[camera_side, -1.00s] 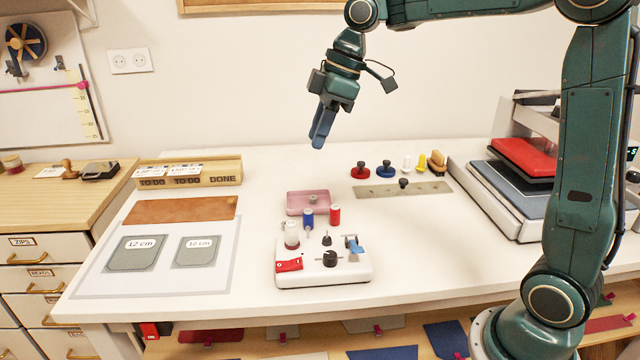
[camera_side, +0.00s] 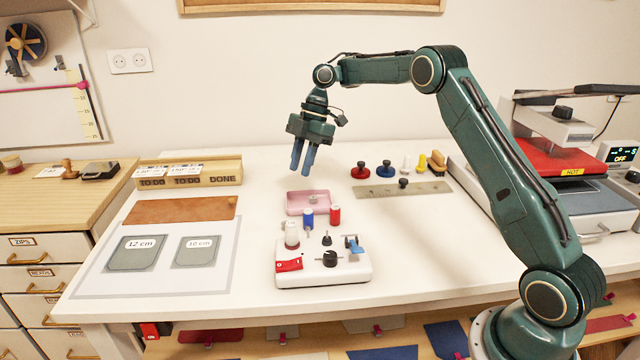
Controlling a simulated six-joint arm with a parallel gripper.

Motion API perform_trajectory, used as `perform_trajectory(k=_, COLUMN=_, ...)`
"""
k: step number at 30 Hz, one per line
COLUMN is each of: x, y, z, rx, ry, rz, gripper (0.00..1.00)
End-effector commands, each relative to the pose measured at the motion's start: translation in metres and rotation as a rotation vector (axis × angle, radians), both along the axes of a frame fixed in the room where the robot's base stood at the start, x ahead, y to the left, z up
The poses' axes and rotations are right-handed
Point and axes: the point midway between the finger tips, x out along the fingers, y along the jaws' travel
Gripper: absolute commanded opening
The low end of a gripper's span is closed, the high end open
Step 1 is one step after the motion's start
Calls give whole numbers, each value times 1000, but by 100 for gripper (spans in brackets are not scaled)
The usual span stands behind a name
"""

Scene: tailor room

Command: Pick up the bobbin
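A small grey bobbin (camera_side: 313,198) appears to sit in the pink tray (camera_side: 294,209) at mid-table. My gripper (camera_side: 300,172) points down above the tray and a little left of the bobbin, clear of it. Its two blue fingers are apart with a gap between them, and nothing is held.
Just in front of the tray stand a blue spool (camera_side: 308,217) and a red spool (camera_side: 335,214). A white winder (camera_side: 348,273) with a pale spool (camera_side: 291,234) is nearer.

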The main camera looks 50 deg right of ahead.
Motion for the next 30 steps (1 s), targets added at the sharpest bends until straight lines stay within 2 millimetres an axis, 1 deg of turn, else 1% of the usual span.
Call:
perform_trajectory(k=2, x=1, y=-2, z=-4, rx=1, ry=-1, rz=11, gripper=26)
perform_trajectory(k=8, x=1, y=-2, z=-5, rx=2, ry=-2, rz=14, gripper=26)
perform_trajectory(k=12, x=1, y=0, z=-7, rx=3, ry=-1, rz=15, gripper=26)
perform_trajectory(k=17, x=2, y=4, z=-15, rx=6, ry=1, rz=13, gripper=26)
perform_trajectory(k=23, x=2, y=9, z=-30, rx=3, ry=1, rz=13, gripper=26)
perform_trajectory(k=30, x=2, y=21, z=-59, rx=2, ry=2, rz=14, gripper=26)
